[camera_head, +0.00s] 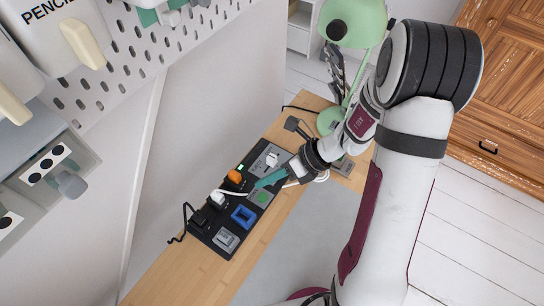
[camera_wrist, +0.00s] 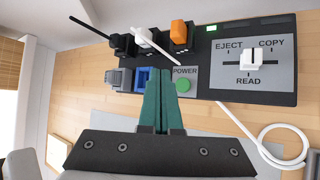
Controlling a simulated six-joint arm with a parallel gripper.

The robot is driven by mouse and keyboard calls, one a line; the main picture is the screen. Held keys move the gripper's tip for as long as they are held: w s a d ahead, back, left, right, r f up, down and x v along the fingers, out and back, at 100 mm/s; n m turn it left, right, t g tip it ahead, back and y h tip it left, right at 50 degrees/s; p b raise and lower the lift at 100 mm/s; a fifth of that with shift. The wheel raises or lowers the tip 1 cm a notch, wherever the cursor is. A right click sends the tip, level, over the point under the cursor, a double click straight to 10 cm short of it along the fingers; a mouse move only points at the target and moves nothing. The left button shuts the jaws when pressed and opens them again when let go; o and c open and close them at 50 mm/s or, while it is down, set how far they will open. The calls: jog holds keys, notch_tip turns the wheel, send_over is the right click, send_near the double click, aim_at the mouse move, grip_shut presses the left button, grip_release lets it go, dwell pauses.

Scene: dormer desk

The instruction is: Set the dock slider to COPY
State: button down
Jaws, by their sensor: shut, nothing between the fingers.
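The dock (camera_head: 228,215) is a long dark panel on the wooden desk. Its slider has a white knob (camera_wrist: 252,61) on a grey plate (camera_wrist: 282,77) marked EJECT at left, COPY at right and READ below the middle. The knob stands at the middle, above READ; it also shows in the head view (camera_head: 271,159). My gripper (camera_wrist: 164,72) has teal fingers, shut together and empty. In the wrist view the fingertips are left of the slider, beside the green POWER button (camera_wrist: 183,86). In the head view the gripper (camera_head: 260,184) is over the dock, between slider and button.
An orange plug or block (camera_wrist: 181,33), black plugs with a white cable, a blue socket (camera_head: 243,215) and a grey socket (camera_head: 226,239) crowd the dock. A white cable (camera_wrist: 284,146) loops on the desk. A green lamp (camera_head: 352,25) stands behind; a pegboard wall (camera_head: 150,45) rises at left.

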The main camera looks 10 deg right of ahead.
aim_at(272, 157)
jog(key=c, duration=1.5)
grip_release()
jog(key=shift+c, duration=0.2)
jog(key=shift+o, duration=1.1)
jog(key=shift+w+r+n, duration=0.15)
jog(key=shift+w+n, duration=0.05)
jog(key=shift+n, duration=0.5)
jog(key=o, duration=0.5)
jog(key=w+r+n+g+h, duration=0.1)
jog(key=n, duration=0.2)
jog(key=w+r+n+h, duration=0.1)
jog(key=n, duration=0.3)
jog(key=w+r+n+g+h, duration=0.1)
jog(key=w+n+h, duration=0.1)
jog(key=n, duration=0.1)
jog(key=shift+d+r+n+g, duration=0.15)
jog(key=shift+d+n+g, duration=0.15)
jog(key=shift+d+n, duration=0.1)
jog(key=shift+o, duration=1.1)
jog(key=w+d+r+n+t+h, duration=0.1)
jog(key=w+d+r+n+h, duration=0.1)
jog(key=w+r+n+h, duration=0.3)
jog(key=w+n, duration=0.1)
jog(key=n, duration=0.1)
jog(key=shift+d+r+n, duration=0.2)
jog(key=shift+r+n, duration=0.1)
notch_tip(272, 157, down, 15)
jog(key=shift+w, duration=0.1)
jog(key=shift+f, duration=0.25)
